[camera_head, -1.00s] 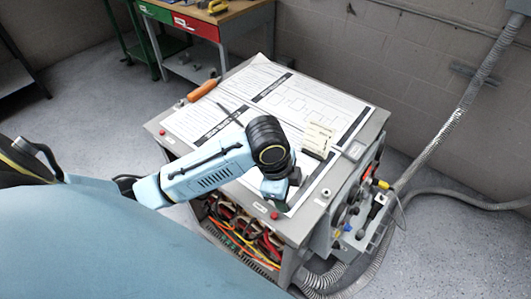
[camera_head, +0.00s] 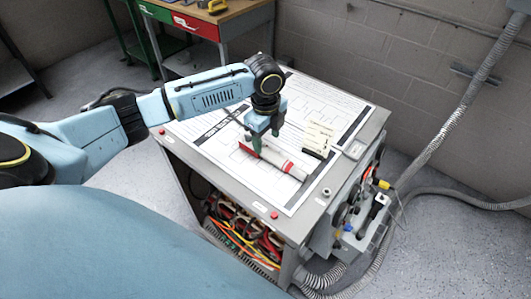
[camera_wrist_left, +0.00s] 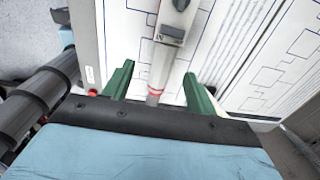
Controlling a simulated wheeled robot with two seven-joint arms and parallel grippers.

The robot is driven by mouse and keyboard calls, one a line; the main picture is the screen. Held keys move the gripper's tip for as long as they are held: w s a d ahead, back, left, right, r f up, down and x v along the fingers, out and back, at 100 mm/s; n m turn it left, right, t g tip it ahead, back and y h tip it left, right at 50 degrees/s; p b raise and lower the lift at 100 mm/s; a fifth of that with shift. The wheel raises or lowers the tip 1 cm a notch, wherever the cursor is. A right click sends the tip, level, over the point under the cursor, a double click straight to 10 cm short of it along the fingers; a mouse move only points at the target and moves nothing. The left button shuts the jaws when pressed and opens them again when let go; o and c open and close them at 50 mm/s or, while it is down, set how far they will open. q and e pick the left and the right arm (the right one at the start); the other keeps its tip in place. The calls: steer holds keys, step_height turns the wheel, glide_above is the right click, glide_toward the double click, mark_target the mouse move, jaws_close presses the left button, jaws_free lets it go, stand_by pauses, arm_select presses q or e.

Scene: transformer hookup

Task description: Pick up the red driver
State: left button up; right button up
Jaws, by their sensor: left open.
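The orange-handled tool seen earlier at the cabinet's far left corner is hidden behind my arm. My right gripper is out of view.
A cream block on a dark base (camera_head: 320,137) stands right of the tool. The cabinet's (camera_head: 300,225) open front shows coloured wires. Grey conduit (camera_head: 460,110) runs along the right. A workbench with green and red drawers (camera_head: 195,23) stands behind.

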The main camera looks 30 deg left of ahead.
mark_target(269, 150)
arm_select(q)
steer(key=shift+w+f, duration=0.15)
steer(key=shift+f, duration=0.9)
steer(key=shift+w+f, duration=0.2)
steer(key=shift+f, duration=0.85)
steer(key=shift+w+f, duration=0.15)
steer(key=shift+f, duration=0.9)
steer(key=shift+r, duration=0.1)
steer(key=c, duration=1.2)
